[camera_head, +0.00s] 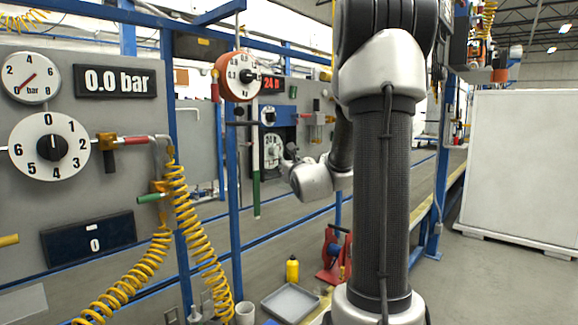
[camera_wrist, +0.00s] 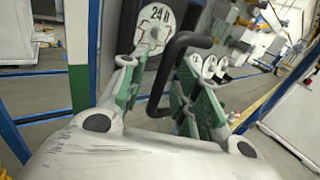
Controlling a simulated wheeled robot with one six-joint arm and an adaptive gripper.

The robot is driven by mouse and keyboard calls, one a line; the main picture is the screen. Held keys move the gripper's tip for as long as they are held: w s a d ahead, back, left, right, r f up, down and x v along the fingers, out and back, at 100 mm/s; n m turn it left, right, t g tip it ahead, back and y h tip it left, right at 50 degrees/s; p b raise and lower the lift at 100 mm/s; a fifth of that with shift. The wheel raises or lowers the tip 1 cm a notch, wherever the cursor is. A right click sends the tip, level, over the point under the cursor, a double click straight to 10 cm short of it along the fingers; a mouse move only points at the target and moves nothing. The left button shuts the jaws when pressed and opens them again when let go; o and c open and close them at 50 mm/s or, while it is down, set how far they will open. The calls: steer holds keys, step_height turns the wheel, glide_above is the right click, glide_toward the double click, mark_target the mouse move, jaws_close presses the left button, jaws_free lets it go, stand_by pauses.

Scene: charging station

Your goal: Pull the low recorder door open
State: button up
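The recorder with the low 24 h dial (camera_head: 273,150) shows in the head view on the wall panel, partly covered by my gripper (camera_head: 288,158). The wrist view shows a white round 24 h dial (camera_wrist: 157,20) at the top. A black bent handle (camera_wrist: 172,62) stands out between the two green-padded fingers of my gripper (camera_wrist: 160,66). The fingers are apart, one on each side of the handle. I cannot tell whether either finger touches it. The door's edge is not clear, and no opening gap shows.
A blue post (camera_head: 233,190) and a green-and-white upright (camera_wrist: 78,60) stand left of the gripper. A grey tray (camera_head: 290,302), a yellow bottle (camera_head: 292,270) and a red device (camera_head: 335,258) are below. A white partition (camera_head: 520,160) stands at right.

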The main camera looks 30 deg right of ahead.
steer(key=v, duration=0.7)
steer(key=shift+s, duration=0.25)
